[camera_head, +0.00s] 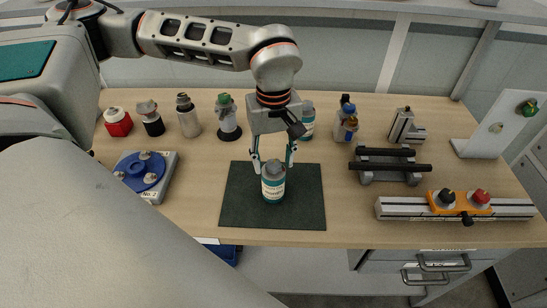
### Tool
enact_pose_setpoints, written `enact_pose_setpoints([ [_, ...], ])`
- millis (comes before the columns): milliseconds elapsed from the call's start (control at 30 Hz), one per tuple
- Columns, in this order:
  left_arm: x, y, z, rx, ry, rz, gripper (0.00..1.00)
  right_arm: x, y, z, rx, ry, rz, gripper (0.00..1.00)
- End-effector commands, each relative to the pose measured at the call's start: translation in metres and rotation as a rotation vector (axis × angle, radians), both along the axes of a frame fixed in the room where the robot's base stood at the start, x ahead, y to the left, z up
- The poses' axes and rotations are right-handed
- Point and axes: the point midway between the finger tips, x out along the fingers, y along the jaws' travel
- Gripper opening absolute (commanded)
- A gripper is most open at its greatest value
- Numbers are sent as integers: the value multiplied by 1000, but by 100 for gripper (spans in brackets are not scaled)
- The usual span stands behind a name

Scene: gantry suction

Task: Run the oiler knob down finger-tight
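A teal bottle with a pale label (273,190), which looks like the oiler, stands upright on a dark mat (306,207). A grey knob (273,167) sits on its top. My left gripper (273,166) points down from above, with one finger on each side of the knob. The fingers look spread wider than the knob, with small gaps, so it seems open and holds nothing. I cannot tell how far down the knob's thread sits. My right gripper is not in view.
Another teal bottle (307,127) stands behind the gripper. Several bottles line the back left, with a blue round fixture (145,172) in front. Right are a black-barred stand (388,176), a grey rail with an orange plate (462,209) and a white upright panel (507,122).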

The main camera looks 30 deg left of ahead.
Motion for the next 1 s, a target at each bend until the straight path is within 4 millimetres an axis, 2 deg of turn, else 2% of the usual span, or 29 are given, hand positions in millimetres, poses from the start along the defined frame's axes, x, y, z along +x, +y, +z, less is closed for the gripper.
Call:
enact_pose_setpoints([
  [267, 1, 0, 6, 0, -1, 1, 44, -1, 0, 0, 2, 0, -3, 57],
  [367, 1, 0, 19, 0, -4, 1, 44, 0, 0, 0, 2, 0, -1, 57],
  [700, 1, 0, 87, 0, -5, 0, 44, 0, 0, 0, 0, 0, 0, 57],
  [833, 1, 0, 106, 0, -3, 1, 44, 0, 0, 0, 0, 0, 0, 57],
  [1000, 0, 0, 119, -1, -1, 1, 44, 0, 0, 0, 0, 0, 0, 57],
])
